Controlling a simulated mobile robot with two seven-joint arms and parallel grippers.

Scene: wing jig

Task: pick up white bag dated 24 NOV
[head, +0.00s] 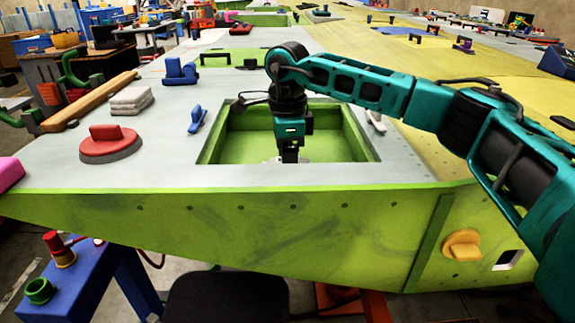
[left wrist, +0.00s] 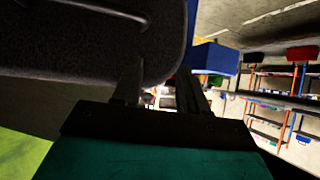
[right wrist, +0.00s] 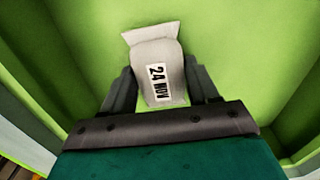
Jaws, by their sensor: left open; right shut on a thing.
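The white bag (right wrist: 158,75) has a label reading 24 NOV and shows in the right wrist view, inside a green-walled recess. My right gripper (right wrist: 160,82) is shut on it, one finger against each side. In the head view my right gripper (head: 290,158) reaches down into the recess (head: 225,150), and only a small pale bit of the bag shows beside it. My left gripper (left wrist: 160,88) shows only in the left wrist view. It is open, with nothing seen between its fingers, close to a dark padded object (left wrist: 80,40).
The recess rim stands around my right gripper. A small white item (head: 376,122) lies at the recess's right edge.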

